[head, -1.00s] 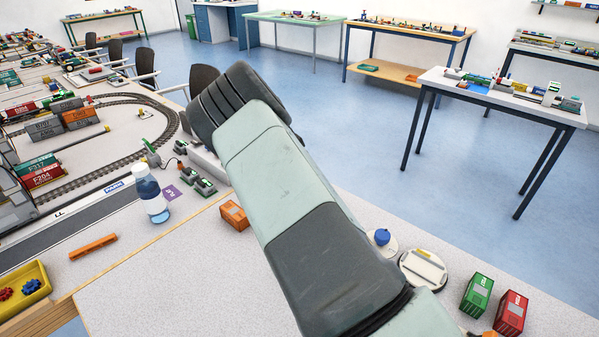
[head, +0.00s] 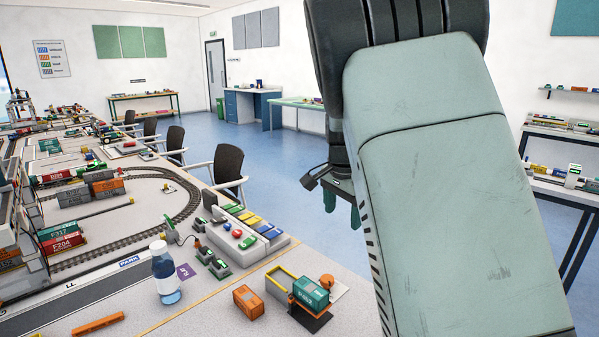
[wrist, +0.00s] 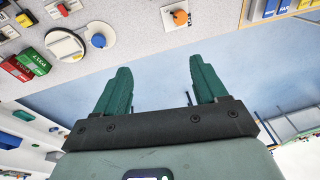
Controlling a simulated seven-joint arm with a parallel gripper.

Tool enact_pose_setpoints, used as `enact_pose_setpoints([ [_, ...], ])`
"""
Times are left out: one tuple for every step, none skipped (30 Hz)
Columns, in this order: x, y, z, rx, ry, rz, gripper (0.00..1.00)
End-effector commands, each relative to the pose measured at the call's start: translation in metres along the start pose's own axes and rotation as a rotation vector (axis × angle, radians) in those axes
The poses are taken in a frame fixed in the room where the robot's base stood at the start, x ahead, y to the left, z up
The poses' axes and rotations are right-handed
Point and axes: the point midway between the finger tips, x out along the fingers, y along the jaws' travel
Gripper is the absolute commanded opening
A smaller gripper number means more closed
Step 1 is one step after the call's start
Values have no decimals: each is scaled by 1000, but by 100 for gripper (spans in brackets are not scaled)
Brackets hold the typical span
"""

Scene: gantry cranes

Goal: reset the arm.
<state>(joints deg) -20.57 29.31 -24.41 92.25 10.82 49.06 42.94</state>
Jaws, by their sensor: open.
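My gripper (head: 342,207) shows in the head view beside my large raised forearm, which fills the right of the picture. Its two green fingers point down, in the air past the table edge. In the wrist view my gripper (wrist: 160,88) is open, with a wide gap between the green fingers and nothing in it. Blue floor lies behind the fingers, and the table edge runs across above them.
The near table (head: 200,322) holds an orange container (head: 248,302), a teal container (head: 310,292) on a small stand, and a water bottle (head: 165,272). A model railway track (head: 130,240) lies on the left. Chairs (head: 228,170) line the table. Red (wrist: 15,69) and green (wrist: 33,61) containers show in the wrist view.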

Motion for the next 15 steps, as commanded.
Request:
enact_pose_setpoints([
  [-27, 14, 5, -32, -12, -35, 72],
  [-40, 22, 10, -56, -18, -52, 72],
  [-56, 33, 16, -93, -24, -72, 72],
  [-67, 42, 21, -120, -26, -87, 72],
  [-79, 50, 27, -149, -27, -103, 72],
  [-94, 62, 34, -189, -26, -124, 72],
  [-104, 71, 41, -220, -24, -137, 72],
  [-114, 80, 48, -252, -19, -151, 72],
  [-126, 92, 57, -294, -13, -168, 72],
  [-134, 101, 65, -328, -6, -179, 72],
  [-142, 111, 72, -361, 4, -189, 72],
  [-152, 124, 82, -408, 17, -202, 72],
  [-159, 134, 91, -442, 28, -210, 72],
  [-165, 143, 99, -478, 42, -217, 72],
  [-171, 157, 110, -526, 61, -222, 72],
])
